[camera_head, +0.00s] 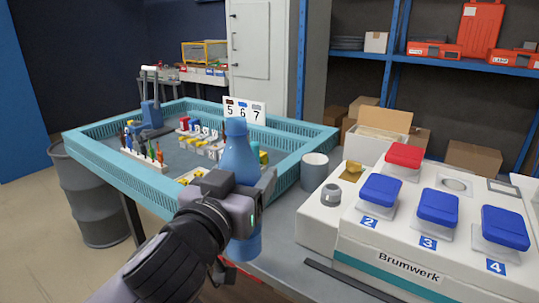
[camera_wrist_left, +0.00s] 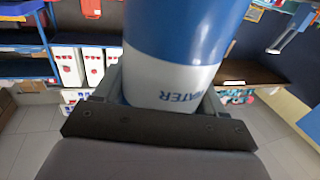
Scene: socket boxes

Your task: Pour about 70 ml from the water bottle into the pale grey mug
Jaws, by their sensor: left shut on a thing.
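The blue water bottle (camera_head: 240,160) stands near upright in my left gripper (camera_head: 245,205), in front of the teal-rimmed tray. My left gripper is shut around its middle, which hides part of the bottle. In the left wrist view the bottle (camera_wrist_left: 185,35) fills the space between the fingers, with a white band reading "WATER" facing the camera. The pale grey mug (camera_head: 314,172) stands upright just right of the bottle, apart from it, beside the white box unit. I cannot see what is inside the mug. My right gripper is not in view.
The teal tray (camera_head: 103,165) at left holds small coloured parts and a number sign (camera_head: 245,109). A white unit marked Brumwerk (camera_head: 410,264) with blue and red covers fills the right. A small grey-white round part (camera_head: 331,195) sits near the mug. Little table is clear between tray and unit.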

